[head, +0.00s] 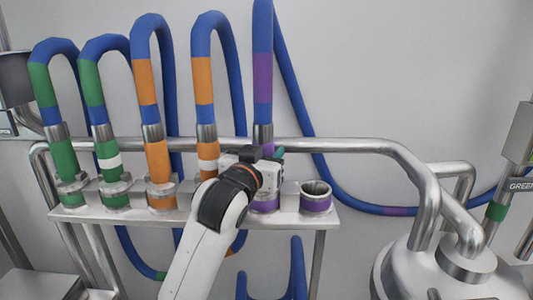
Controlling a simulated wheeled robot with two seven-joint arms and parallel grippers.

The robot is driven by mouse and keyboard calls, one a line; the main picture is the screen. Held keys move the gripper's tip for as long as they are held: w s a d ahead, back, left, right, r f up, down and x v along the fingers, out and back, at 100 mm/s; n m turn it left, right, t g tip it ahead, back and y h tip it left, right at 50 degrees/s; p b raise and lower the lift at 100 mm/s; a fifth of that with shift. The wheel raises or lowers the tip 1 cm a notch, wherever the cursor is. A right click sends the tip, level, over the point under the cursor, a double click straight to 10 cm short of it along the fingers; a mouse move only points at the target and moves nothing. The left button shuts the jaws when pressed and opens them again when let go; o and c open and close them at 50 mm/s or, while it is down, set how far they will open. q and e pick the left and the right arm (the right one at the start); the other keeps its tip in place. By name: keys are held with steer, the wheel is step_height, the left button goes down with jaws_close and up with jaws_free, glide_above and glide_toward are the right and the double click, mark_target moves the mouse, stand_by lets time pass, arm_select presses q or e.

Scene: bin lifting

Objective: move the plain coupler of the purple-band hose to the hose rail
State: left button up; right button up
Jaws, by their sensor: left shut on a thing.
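The purple-band hose (262,75) is blue with a purple band and hangs down from the top edge in the head view. Its metal coupler (263,133) has purple below it. My left gripper (264,153) is shut on this coupler, above a purple-marked socket (265,206) of the hose rail (235,216). The gripper and wrist hide the coupler's lower part, so I cannot tell whether it sits in the socket. Another purple-marked socket (316,200), at the rail's right end, is open and empty. My right gripper is not in view.
Two green-band hoses (42,85) (92,90) and two orange-band hoses (144,80) (203,80) stand in the rail to the left. A steel pipe (350,145) runs behind. A steel vessel (460,280) stands at right. A green-marked fitting (497,211) is at far right.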

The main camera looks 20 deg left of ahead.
arm_select(q)
steer(key=o, duration=1.3)
steer(key=shift+c, duration=0.2)
steer(key=shift+f, duration=0.15)
steer(key=shift+s, duration=0.15)
steer(key=shift+s+b, duration=0.35)
steer(key=s+b, duration=0.3)
steer(key=s, duration=0.8)
steer(key=shift+a+b, duration=0.3)
steer(key=shift+a, duration=0.1)
